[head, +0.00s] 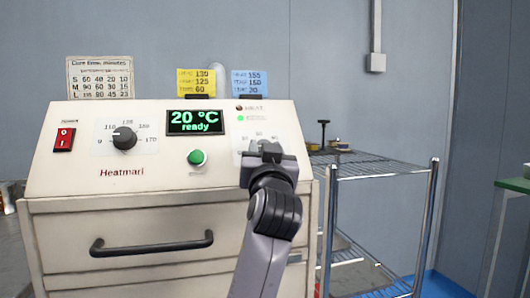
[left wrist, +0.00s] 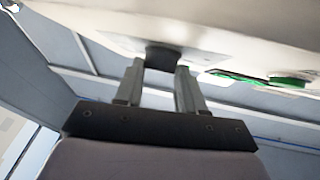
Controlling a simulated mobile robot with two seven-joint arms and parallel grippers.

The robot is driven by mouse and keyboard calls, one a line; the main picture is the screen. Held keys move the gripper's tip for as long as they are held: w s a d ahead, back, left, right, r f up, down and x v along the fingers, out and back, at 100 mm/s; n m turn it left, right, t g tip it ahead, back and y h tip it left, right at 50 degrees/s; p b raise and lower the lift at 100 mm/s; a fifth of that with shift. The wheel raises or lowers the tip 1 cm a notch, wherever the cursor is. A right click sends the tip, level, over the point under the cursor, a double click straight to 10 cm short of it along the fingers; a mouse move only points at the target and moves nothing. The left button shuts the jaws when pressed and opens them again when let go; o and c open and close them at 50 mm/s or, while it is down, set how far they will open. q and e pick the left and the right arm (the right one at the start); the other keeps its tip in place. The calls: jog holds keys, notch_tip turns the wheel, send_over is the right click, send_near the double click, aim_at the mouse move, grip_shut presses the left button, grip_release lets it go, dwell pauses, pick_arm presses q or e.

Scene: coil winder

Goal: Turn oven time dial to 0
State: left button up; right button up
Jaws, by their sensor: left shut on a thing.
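The cream oven (head: 75,185) faces me with its sloped control panel. The time dial, at the right of the panel, is mostly hidden behind my left gripper (head: 268,153) in the head view; only part of its printed scale (head: 258,137) shows above. In the left wrist view the dark time dial (left wrist: 164,57) sits between the fingertips of my left gripper (left wrist: 159,72), which is shut on it. The dial's pointer and its exact setting cannot be seen. My right gripper is in neither view.
A black temperature dial (head: 124,138), a red switch (head: 64,139), a green button (head: 196,157) and a display (head: 195,121) reading 20 °C ready share the panel. A drawer handle (head: 150,245) juts out below. A wire shelf (head: 375,167) stands right of the oven.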

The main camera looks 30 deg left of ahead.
pick_arm(q)
jog(key=o, duration=1)
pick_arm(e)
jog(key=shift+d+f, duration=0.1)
pick_arm(q)
jog(key=shift+o, duration=0.2)
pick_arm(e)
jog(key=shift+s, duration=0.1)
pick_arm(q)
jog(key=v, duration=0.7)
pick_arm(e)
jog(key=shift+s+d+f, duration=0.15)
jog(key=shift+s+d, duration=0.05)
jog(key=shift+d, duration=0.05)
pick_arm(q)
jog(key=shift+f, duration=0.1)
